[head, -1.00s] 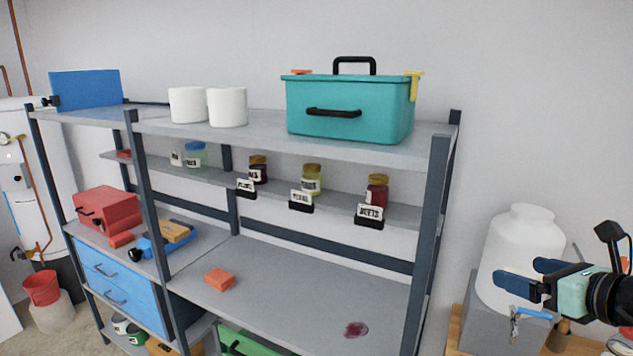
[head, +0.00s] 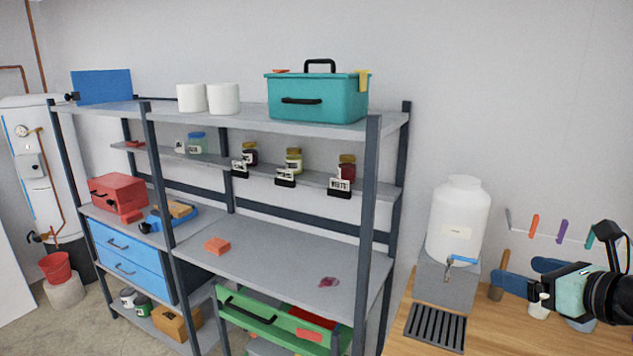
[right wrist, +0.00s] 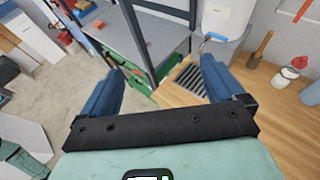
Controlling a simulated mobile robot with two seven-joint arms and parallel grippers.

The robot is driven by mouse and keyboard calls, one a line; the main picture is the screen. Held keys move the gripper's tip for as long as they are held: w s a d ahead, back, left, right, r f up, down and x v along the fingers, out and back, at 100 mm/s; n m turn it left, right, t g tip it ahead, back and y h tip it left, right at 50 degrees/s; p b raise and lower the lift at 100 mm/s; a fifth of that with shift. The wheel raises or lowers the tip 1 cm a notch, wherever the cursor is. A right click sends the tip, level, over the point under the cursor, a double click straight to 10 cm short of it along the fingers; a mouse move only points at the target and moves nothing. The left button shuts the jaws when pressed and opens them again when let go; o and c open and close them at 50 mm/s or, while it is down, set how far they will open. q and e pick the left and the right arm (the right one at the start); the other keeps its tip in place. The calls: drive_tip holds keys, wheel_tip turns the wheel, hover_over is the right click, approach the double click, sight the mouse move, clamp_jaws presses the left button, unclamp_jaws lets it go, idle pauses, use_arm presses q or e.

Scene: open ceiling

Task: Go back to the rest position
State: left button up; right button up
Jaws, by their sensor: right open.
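My right gripper (head: 530,277) is at the right edge of the head view, in front of the wooden counter, with its blue fingers pointing left. In the right wrist view its two blue fingers (right wrist: 160,88) stand wide apart with nothing between them. Beyond them lie the floor, the shelf's leg and the counter's corner. My left gripper does not show in the head view.
A grey shelf unit (head: 270,262) with jars and a teal toolbox (head: 316,98) stands at the left. A white water dispenser (head: 457,212) and drip tray (head: 436,327) are on the wooden counter (head: 398,337). A green drawer (head: 262,322) stands out below the worktop.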

drive_tip(key=w+a+f+n+h, duration=0.7)
drive_tip(key=a+f+n+h, duration=0.2)
drive_tip(key=a+f+n, duration=0.15)
drive_tip(key=w+a+f+n+g+y, duration=0.15)
drive_tip(key=f+n, duration=0.35)
drive_tip(key=f, duration=0.7)
drive_tip(key=s+a+f+n+g, duration=0.1)
drive_tip(key=a+f+n, duration=0.3)
drive_tip(key=f, duration=0.8)
drive_tip(key=s+a+f+n+g+y, duration=0.15)
drive_tip(key=s+f, duration=0.25)
drive_tip(key=f, duration=0.4)
drive_tip(key=s+f+n+g+y, duration=0.1)
drive_tip(key=s+f+n+g, duration=0.2)
drive_tip(key=f, duration=0.4)
drive_tip(key=s+f+n+g+y, duration=0.1)
drive_tip(key=s+f+n, duration=0.1)
drive_tip(key=s+f, duration=0.45)
drive_tip(key=s+a+f+n+g+y, duration=0.1)
drive_tip(key=s+a+f+g, duration=0.1)
drive_tip(key=s, duration=0.5)
drive_tip(key=s+a+f+n+g+y, duration=0.1)
drive_tip(key=s+a+f+g+y, duration=0.1)
drive_tip(key=s+a+f, duration=0.2)
drive_tip(key=s+a+f+n+g+y, duration=0.1)
drive_tip(key=s+a+f+g, duration=0.1)
drive_tip(key=s+f, duration=0.4)
drive_tip(key=s, duration=0.5)
drive_tip(key=shift+s+a, duration=0.2)
drive_tip(key=shift+a, duration=0.2)
